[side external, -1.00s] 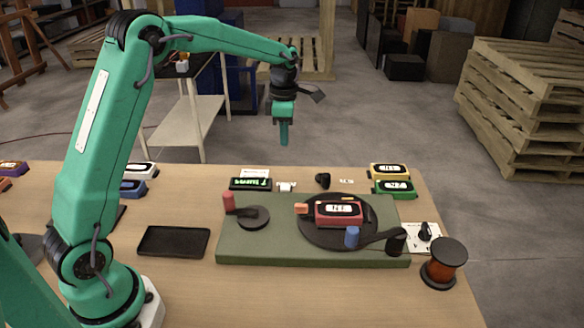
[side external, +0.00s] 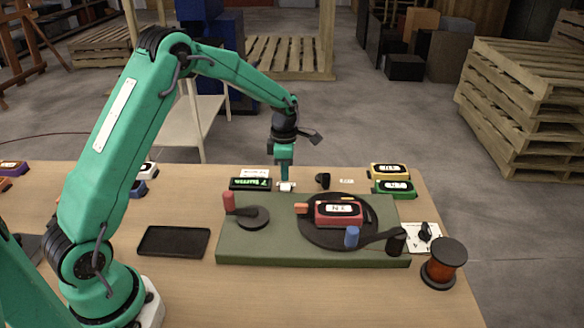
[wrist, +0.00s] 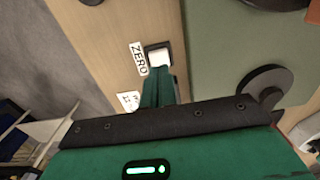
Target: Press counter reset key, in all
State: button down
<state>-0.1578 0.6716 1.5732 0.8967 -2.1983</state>
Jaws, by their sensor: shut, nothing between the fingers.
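The white reset key (side external: 288,187) sits on the table at the back edge of the green base, beside a black counter box with a green display (side external: 250,184). In the wrist view the key (wrist: 158,57) has a dark surround and a "ZERO" label (wrist: 138,58) beside it. My gripper (side external: 285,180) is shut and empty, pointing down with its tip at the key. The fingers (wrist: 158,76) partly cover the key's near side in the wrist view. I cannot tell whether the tip touches or presses it.
A red detector (side external: 338,219) sits on a dark turntable on the green base (side external: 290,250). A red-handled crank (side external: 229,202) and a blue peg (side external: 352,237) stand up from it. Yellow (side external: 389,171) and green (side external: 394,188) detectors lie back right. A black tray (side external: 173,242) lies left.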

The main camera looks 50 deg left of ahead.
aim_at(284, 187)
jog(key=shift+f, duration=1.3)
jog(key=shift+s+f, duration=0.1)
jog(key=shift+f, duration=1.1)
jog(key=shift+r, duration=0.15)
notch_tip(284, 187, up, 15)
jog(key=shift+w, duration=0.3)
jog(key=shift+r, duration=0.1)
